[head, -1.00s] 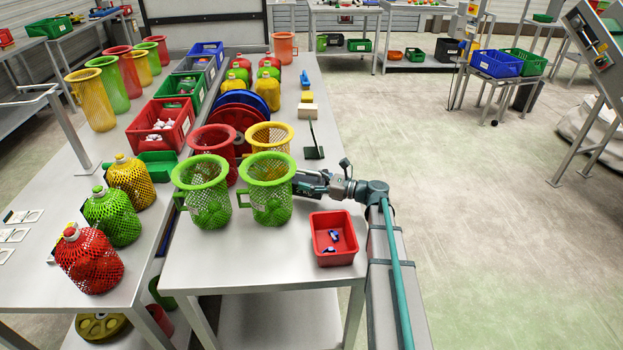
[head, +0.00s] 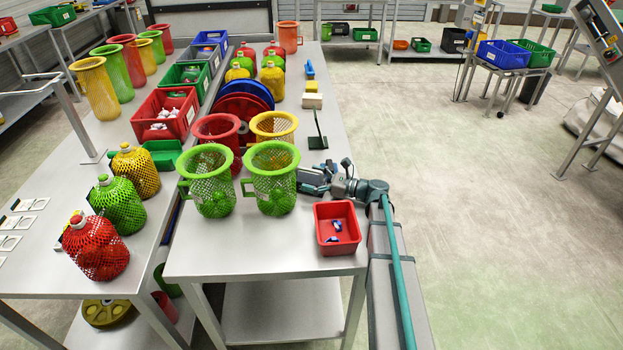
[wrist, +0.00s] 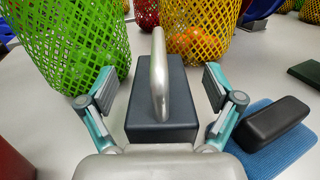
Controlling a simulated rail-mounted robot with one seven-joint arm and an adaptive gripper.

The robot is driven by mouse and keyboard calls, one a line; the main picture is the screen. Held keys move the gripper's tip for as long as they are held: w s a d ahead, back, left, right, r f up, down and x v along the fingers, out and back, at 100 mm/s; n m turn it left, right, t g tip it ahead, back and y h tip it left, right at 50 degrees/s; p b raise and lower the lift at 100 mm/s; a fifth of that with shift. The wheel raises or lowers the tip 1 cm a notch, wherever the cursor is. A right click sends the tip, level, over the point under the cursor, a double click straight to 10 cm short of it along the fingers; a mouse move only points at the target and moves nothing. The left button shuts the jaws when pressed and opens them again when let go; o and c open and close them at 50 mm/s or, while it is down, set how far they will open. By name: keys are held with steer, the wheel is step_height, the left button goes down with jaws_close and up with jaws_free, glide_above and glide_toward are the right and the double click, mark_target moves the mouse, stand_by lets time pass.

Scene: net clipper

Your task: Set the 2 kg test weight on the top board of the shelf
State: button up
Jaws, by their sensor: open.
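The test weight, a dark grey block with a silver loop handle (wrist: 180,105), stands upright on the table in the wrist view. My gripper (wrist: 160,80) is open, with one finger on each side of the weight and a gap to both. In the head view my gripper (head: 318,180) is low over the table, right of the front green mesh basket (head: 271,180); the weight is hard to pick out there. Shelf units with boards (head: 350,33) stand at the far back in the head view; I cannot tell which one is the task's shelf.
A black block (wrist: 275,118) lies on a blue mat (wrist: 265,150) close by the right finger. Green and yellow mesh baskets (wrist: 200,40) stand just beyond the weight. A red bin (head: 338,246) stands at the table's front right corner. The floor to the right is open.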

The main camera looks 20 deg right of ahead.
steer(key=b+v, duration=0.2)
steer(key=v, duration=0.8)
steer(key=shift+s+d, duration=0.5)
steer(key=shift+d, duration=0.1)
steer(key=shift+c, duration=0.6)
steer(key=shift+s+d, duration=0.15)
steer(key=shift+c, duration=1.3)
steer(key=shift+r, duration=0.1)
steer(key=c, duration=0.6)
